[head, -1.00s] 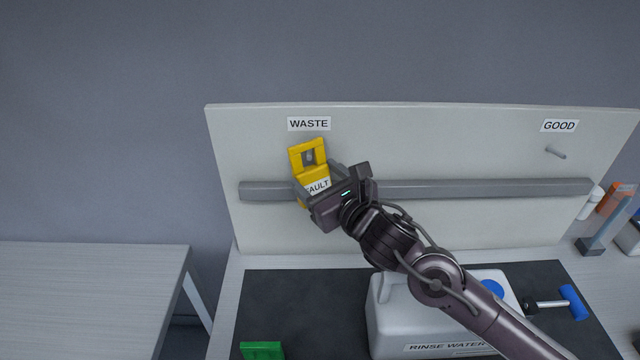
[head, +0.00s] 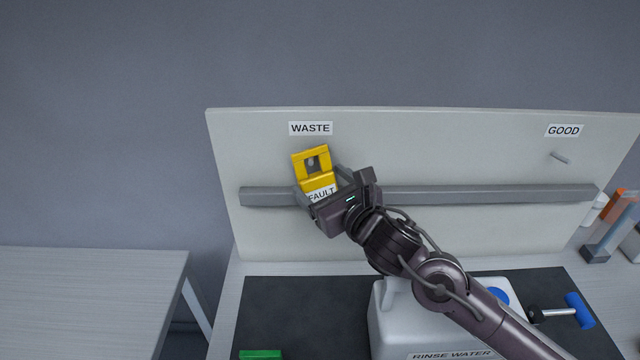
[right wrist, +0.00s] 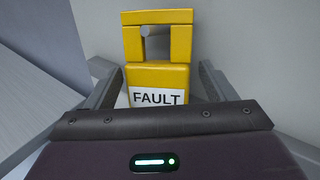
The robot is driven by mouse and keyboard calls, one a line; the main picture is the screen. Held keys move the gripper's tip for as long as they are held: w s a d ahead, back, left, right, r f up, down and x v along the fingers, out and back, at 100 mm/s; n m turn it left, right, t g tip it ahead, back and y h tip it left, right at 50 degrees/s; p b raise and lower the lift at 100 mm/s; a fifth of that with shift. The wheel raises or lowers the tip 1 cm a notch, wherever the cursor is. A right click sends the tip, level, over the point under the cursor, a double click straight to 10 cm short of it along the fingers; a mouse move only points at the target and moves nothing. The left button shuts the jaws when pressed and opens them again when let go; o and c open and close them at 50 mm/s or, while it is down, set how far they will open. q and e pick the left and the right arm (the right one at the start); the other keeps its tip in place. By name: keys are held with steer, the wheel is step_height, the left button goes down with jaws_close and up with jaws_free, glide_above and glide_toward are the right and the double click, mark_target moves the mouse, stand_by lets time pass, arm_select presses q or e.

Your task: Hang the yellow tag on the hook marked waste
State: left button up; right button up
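The yellow tag (head: 318,182), lettered FAULT, is at the hook under the WASTE label (head: 311,128) on the upright board. The grey hook peg (head: 312,163) shows inside the tag's window, and its end is near the window's top in the right wrist view (right wrist: 146,31). My right gripper (head: 322,186) is around the tag's lower part. In the right wrist view its two fingers stand on either side of the tag (right wrist: 158,78), with a small gap at each side, so it is open. My left gripper is not in view.
A second hook (head: 560,158) sits under the GOOD label (head: 564,131) at right. A grey rail (head: 480,194) crosses the board. Below are a white RINSE WATER container (head: 400,330), a blue mallet (head: 578,311) and a green object (head: 260,354). The left table (head: 80,300) is bare.

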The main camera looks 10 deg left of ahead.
steer(key=shift+o, duration=1.1)
steer(key=shift+w, duration=0.2)
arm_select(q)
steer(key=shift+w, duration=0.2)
arm_select(e)
steer(key=shift+s+a+r, duration=0.1)
steer(key=shift+s+a, duration=0.1)
steer(key=shift+s, duration=0.05)
steer(key=shift+s+d, duration=0.15)
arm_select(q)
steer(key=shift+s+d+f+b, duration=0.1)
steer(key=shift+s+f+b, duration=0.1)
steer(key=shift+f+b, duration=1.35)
arm_select(e)
steer(key=v, duration=0.7)
steer(key=shift+s+d, duration=0.2)
steer(key=shift+d, duration=0.05)
